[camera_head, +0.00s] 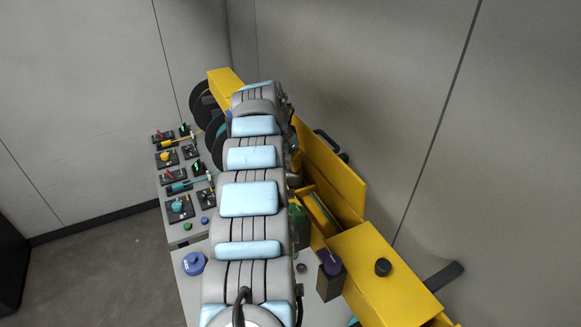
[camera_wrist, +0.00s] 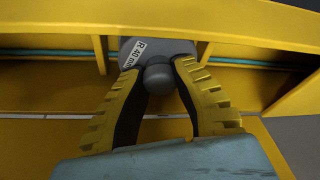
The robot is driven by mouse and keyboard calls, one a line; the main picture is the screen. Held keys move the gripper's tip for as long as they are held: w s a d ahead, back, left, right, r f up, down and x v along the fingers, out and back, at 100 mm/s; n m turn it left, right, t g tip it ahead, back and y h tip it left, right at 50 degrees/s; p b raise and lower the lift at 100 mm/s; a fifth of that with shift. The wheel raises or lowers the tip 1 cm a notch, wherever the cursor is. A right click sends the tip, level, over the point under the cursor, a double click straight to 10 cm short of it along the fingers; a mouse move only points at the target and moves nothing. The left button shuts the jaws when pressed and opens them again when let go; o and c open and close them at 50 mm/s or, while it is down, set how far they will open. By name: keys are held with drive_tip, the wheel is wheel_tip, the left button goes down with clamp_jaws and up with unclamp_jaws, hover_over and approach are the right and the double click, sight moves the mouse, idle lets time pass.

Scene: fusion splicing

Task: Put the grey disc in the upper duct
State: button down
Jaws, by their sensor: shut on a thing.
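In the wrist view the grey disc (camera_wrist: 181,47) carries a white label reading "R 40 mm" and a round grey knob. My gripper (camera_wrist: 158,78) has yellow-and-black fingers closed on that knob. The disc is at a gap in the wall of a yellow duct (camera_wrist: 45,72), with duct wall ends on both sides of it. A teal cable (camera_wrist: 50,52) runs along the duct and passes out of sight at the disc. I cannot tell how deep the disc sits or whether it touches the duct. In the head view my arm hides the gripper and disc.
In the head view a yellow duct (camera_head: 335,175) runs along the wall at right, ending in a yellow box (camera_head: 385,290) with a dark knob (camera_head: 383,267). Black reels (camera_head: 203,103) and several small fixtures (camera_head: 180,207) stand left of my arm. A blue canister (camera_head: 193,263) is nearer.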

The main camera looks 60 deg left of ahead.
drive_tip(key=shift+f+p, duration=0.45)
drive_tip(key=shift+f, duration=0.3)
drive_tip(key=shift+w+f, duration=0.2)
drive_tip(key=shift+f, duration=0.05)
drive_tip(key=shift+f, duration=0.1)
drive_tip(key=shift+f, duration=0.15)
drive_tip(key=c, duration=1)
unclamp_jaws()
